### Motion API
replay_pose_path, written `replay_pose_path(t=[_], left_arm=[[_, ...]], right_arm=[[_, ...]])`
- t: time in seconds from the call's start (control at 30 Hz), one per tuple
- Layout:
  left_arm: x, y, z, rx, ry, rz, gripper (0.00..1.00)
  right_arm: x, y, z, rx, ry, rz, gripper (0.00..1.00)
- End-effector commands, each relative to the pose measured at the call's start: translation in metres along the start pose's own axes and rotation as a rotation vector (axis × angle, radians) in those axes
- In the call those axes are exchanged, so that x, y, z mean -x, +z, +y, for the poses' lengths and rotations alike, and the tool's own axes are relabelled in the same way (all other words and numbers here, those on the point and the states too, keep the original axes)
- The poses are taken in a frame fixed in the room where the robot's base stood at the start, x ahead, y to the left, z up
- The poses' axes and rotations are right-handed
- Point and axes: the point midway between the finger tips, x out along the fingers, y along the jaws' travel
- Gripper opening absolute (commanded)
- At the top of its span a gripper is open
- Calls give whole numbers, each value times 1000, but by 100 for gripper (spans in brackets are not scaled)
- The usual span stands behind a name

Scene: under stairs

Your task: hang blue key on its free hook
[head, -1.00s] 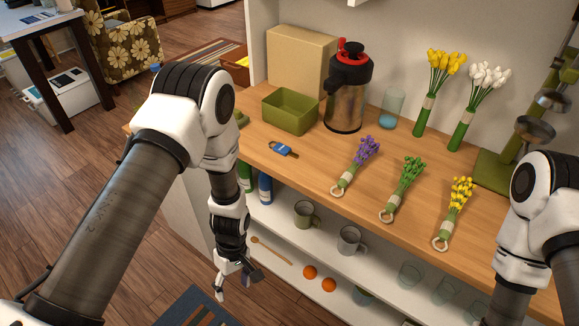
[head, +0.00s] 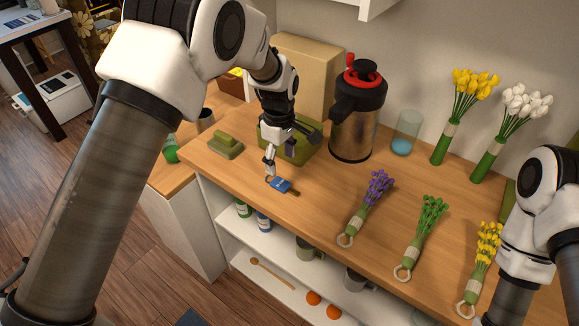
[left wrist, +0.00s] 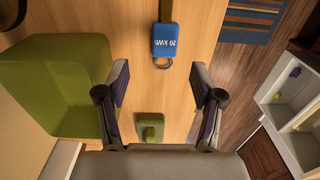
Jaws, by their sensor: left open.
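The blue key (head: 280,184), a blue fob with a metal ring and a brownish shaft, lies flat on the wooden counter. In the left wrist view the blue key (left wrist: 164,42) shows lettering on its fob, its ring facing the gripper. My left gripper (head: 288,156) is open and empty above the counter, just behind the key in the head view. In the left wrist view the key lies beyond the open fingers (left wrist: 161,78), roughly centred between them. I see no hook in either view. My right arm shows at the right, but its gripper is out of view.
A green box (head: 301,152) stands behind the left gripper, partly hidden by it. A green block (head: 226,146) lies to the left. A steel flask (head: 353,130), a glass (head: 405,132) and several flower bunches occupy the right. Bare counter (head: 322,190) lies right of the key.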

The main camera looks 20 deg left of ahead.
Motion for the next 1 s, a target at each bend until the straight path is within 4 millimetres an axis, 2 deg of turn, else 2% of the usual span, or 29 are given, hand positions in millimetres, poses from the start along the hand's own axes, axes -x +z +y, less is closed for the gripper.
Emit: replay_pose_path(t=[0.27, 0.37, 0.5, 0.73, 0.9, 1.0], left_arm=[[-33, 1, 1, -1, -4, -1, 67], [-50, 2, 4, 0, -5, -2, 67], [-73, 2, 4, 0, -3, -1, 67], [-77, 2, 4, 0, -1, 0, 67], [-77, 2, 4, 0, -1, 0, 8], [-77, 2, 4, 0, -1, -1, 7]], right_arm=[[16, 1, 0, 0, 0, -4, 50], [28, 1, 0, 0, 0, -3, 50], [31, 1, 0, 0, 0, -2, 50], [30, 1, 0, 0, 0, -2, 50], [30, 1, 0, 0, 0, -3, 50], [30, 1, 0, 0, 0, -3, 50]])
